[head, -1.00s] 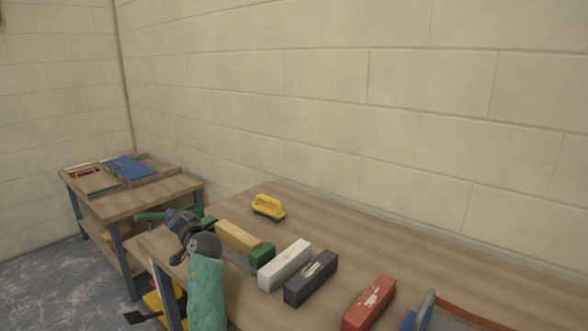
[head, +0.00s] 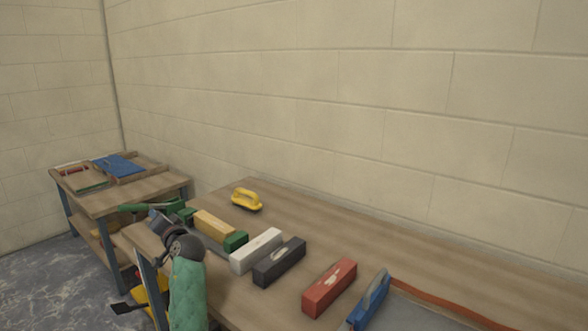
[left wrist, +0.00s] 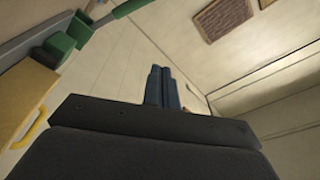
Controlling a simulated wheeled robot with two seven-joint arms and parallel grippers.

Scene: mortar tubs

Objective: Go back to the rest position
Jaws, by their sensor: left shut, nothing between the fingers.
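My left gripper (head: 158,216) is at the near left corner of the workbench (head: 240,310), above a green arm part of mine. Its fingers (left wrist: 162,88) are shut together with nothing between them in the left wrist view. The gripper is left of a tan block with green ends (head: 214,227) and appears apart from it. My right gripper is not in view.
A white block (head: 256,251), a dark grey block (head: 280,262), a red block (head: 330,287) and a blue tool (head: 370,300) stand in a row on the bench. A yellow-handled float (head: 246,199) lies behind. A second table (head: 110,204) stands at left.

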